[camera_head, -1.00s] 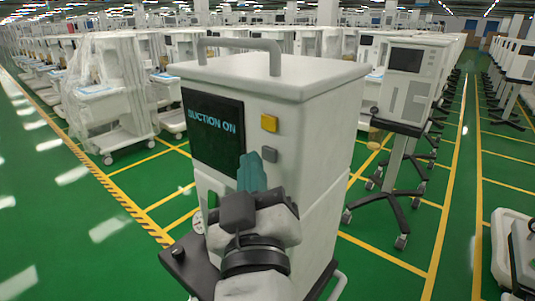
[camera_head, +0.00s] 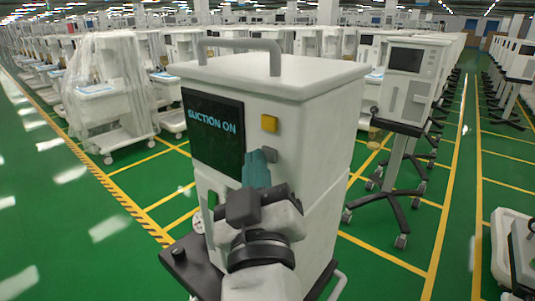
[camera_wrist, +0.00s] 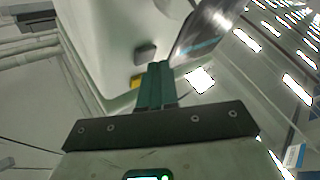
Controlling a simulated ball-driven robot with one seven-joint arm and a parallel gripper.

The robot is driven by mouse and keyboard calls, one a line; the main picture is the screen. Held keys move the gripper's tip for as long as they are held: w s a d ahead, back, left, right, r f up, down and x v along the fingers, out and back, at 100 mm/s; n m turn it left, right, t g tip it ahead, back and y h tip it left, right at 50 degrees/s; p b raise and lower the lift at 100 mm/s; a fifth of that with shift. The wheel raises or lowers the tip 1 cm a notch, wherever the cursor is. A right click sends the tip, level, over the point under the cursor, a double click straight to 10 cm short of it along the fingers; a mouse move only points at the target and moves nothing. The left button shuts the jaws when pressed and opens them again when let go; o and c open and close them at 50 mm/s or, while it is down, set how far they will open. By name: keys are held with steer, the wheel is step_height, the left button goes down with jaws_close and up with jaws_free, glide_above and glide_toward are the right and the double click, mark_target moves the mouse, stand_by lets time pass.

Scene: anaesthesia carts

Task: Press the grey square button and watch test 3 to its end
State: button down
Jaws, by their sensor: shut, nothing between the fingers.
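The grey square button (camera_head: 271,155) is on the front of the white cart unit, below a yellow square button (camera_head: 269,123). The dark screen (camera_head: 205,145) left of them reads "SUCTION ON". My gripper (camera_head: 258,153) has its teal fingers shut and empty, with the tips at the grey button's left edge, partly covering it. In the wrist view the fingertips (camera_wrist: 156,66) are just below the grey button (camera_wrist: 145,53), and the yellow button (camera_wrist: 137,82) is left of the fingers. I cannot tell whether the tips touch the button.
A black shelf (camera_head: 187,265) juts out at the cart's lower front. A metal handle (camera_head: 240,44) arches over its top. Another monitor cart (camera_head: 405,85) stands behind to the right, and a plastic-wrapped cart (camera_head: 105,95) to the left. Green floor is open at the left.

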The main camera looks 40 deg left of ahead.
steer(key=shift+w, duration=0.45)
stand_by(0.7)
steer(key=shift+s, duration=0.85)
steer(key=shift+s, duration=0.1)
steer(key=shift+s+a+b, duration=0.2)
steer(key=shift+s+b, duration=0.6)
steer(key=shift+s, duration=1.65)
